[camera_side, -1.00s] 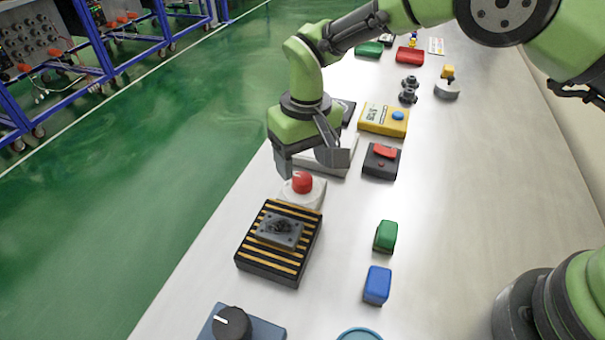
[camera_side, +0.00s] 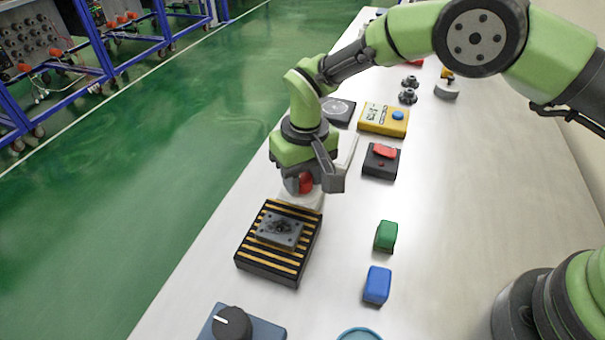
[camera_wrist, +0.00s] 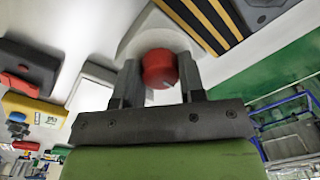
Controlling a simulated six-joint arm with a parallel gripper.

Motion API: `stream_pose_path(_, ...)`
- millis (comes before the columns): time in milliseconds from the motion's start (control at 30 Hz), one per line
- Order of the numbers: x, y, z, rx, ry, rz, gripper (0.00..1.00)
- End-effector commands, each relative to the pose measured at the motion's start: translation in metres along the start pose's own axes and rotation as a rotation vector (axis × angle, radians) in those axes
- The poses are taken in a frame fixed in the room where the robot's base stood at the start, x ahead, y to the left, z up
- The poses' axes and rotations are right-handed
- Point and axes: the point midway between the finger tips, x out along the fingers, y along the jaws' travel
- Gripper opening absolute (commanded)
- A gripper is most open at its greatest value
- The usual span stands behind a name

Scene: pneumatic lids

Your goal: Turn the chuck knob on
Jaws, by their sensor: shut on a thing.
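A red knob (camera_side: 306,182) stands on a white round-edged base (camera_side: 312,200), just behind a black and yellow striped block (camera_side: 262,268). A grey metal plate (camera_side: 281,230) lies on the striped block. My gripper (camera_side: 309,186) points down over the red knob and is shut on it, with one finger on each side. In the wrist view the red knob (camera_wrist: 158,69) sits between the two dark fingers, and its white base (camera_wrist: 150,30) shows beyond. The fingers partly hide the knob in the side view.
A black knob (camera_side: 232,322) on a blue base is at the front left. Green (camera_side: 386,236) and blue (camera_side: 377,285) blocks stand to the right. Behind them are a black box with a red switch (camera_side: 381,160) and a yellow box (camera_side: 384,120).

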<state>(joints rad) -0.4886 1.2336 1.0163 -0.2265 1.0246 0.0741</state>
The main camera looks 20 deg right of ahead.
Motion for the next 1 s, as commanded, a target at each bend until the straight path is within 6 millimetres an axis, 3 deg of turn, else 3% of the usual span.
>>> stream_pose_path(367, -0.0002, 0.0003, 0.0000, 0.137, 0.004, 0.000, 0.13)
stream_pose_path(1000, -0.0005, 0.0006, 0.0001, 0.722, 0.030, 0.000, 0.13)
